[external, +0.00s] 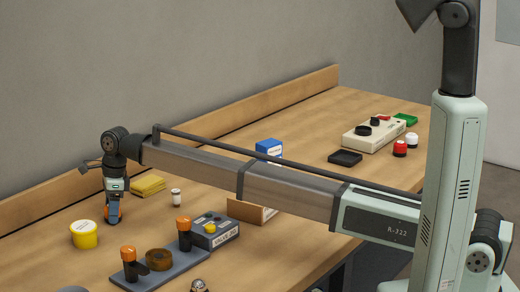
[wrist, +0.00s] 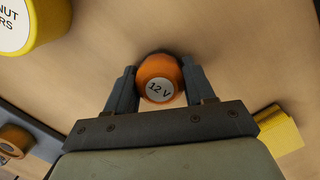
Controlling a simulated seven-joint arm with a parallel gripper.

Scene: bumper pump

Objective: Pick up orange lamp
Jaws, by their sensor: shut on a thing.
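The orange lamp (wrist: 160,68) is a round orange thing with a white face marked "12 V". In the wrist view it sits between the two fingers of my gripper (wrist: 160,88), which is shut on it. In the external view my gripper (external: 113,212) points down over the far left of the table, and a bit of orange (external: 106,211) shows at its fingers. Most of the lamp is hidden there by the fingers. I cannot tell whether the lamp touches the table.
A yellow tub (external: 84,235) stands left of my gripper, yellow pads (external: 148,185) lie behind right. A small white bottle (external: 176,197), a grey base (external: 165,268) with two orange-topped posts, and a grey box (external: 214,232) stand to the right. Bare wood surrounds the gripper.

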